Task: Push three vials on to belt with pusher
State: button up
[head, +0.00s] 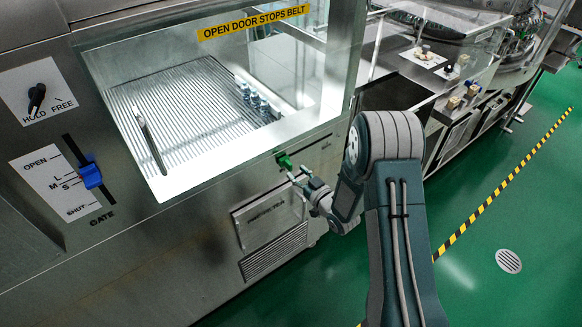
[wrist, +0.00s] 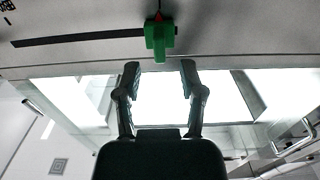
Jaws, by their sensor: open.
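Several small vials (head: 256,99) with blue-grey parts stand in a row behind the window, at the right of the ribbed belt surface (head: 180,95). A slim stick-like tool (head: 151,139), light at the top and dark below, is at the left inside the window; it may be the pusher. A green handle (head: 284,160) sits on the front panel below the window. My gripper (head: 300,179) is open and empty just in front of and below the handle. In the wrist view the green handle (wrist: 160,38) is beyond the two fingertips (wrist: 160,72), apart from them, roughly centred.
A blue slider (head: 91,175) on the gate scale is near the M and S marks. A black HOLD/FREE knob (head: 37,97) is above it. The sign (head: 254,22) reads "OPEN DOOR STOPS BELT". Green floor (head: 500,200) is open at the right.

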jog(key=v, duration=0.7)
jog(key=shift+s+d, duration=0.25)
jog(key=shift+s, duration=0.05)
jog(key=s+d+r+m+g+h, duration=0.15)
jog(key=d+r+h, duration=0.3)
jog(key=r, duration=0.45)
jog(key=d+r+m+g+h, duration=0.2)
jog(key=d+r+h, duration=0.25)
jog(key=r, duration=0.45)
jog(key=s+r+m+g, duration=0.2)
jog(key=s+r, duration=0.1)
jog(key=s, duration=0.9)
jog(key=s+r+m+g+h, duration=0.1)
jog(key=s+r+g, duration=0.2)
jog(key=s, duration=1)
jog(key=shift+s+a+r+m+h, duration=0.35)
jog(key=shift+a+r, duration=0.1)
jog(key=shift+r, duration=0.3)
